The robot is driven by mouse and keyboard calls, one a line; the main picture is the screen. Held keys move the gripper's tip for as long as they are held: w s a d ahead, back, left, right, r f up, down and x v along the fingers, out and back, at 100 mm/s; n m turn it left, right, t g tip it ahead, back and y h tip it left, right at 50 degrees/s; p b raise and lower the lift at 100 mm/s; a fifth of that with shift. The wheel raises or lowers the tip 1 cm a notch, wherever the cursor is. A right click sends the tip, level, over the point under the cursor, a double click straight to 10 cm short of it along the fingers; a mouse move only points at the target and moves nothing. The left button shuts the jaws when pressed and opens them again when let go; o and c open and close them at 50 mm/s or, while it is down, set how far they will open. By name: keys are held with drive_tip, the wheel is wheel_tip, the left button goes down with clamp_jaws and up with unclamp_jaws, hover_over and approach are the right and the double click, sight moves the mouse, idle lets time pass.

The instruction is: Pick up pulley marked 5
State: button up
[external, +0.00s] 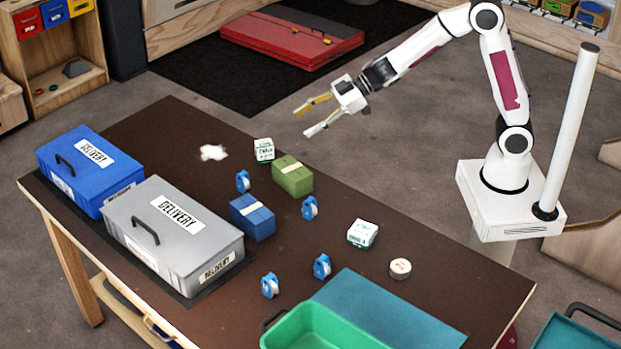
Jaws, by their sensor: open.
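Several small blue-and-white pulleys stand on the dark brown table. One pulley (243,181) is left of the green block, and one pulley (310,208) is just below and right of that block. Two more, a pulley (322,266) and a pulley (270,285), stand nearer the front, close to the green tray. Their numbers are too small to read, so I cannot tell which is marked 5. My gripper (307,116) is open and empty, raised above the far side of the table, with its fingers pointing left. It touches no pulley.
A blue case (118,187) and a grey case (190,262), both labelled DELIVERY, stand at left. A green block (292,180), a blue block (257,222), white boxes (263,150) (362,233) and a tape roll (400,269) lie around the pulleys. A green tray (290,340) and teal mat (400,310) are in front.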

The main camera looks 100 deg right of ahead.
drive_tip(key=w+a+f+n+g+y, duration=0.1)
drive_tip(key=w+a+f+n+y, duration=0.2)
drive_tip(key=f, duration=0.5)
drive_tip(key=g+y, duration=0.3)
drive_tip(key=y, duration=0.3)
approach(314, 204)
drive_tip(key=w+a+r, duration=0.2)
drive_tip(key=w+a, duration=0.1)
drive_tip(key=shift+w+d+f, duration=0.1)
drive_tip(key=shift+w+d, duration=0.15)
drive_tip(key=shift+f, duration=0.1)
drive_tip(key=shift+f, duration=1.65)
drive_tip(key=shift+f, duration=1.6)
drive_tip(key=shift+w+a+f, duration=0.1)
drive_tip(key=shift+a+f, duration=0.1)
drive_tip(key=shift+f, duration=0.1)
drive_tip(key=shift+x, duration=1.25)
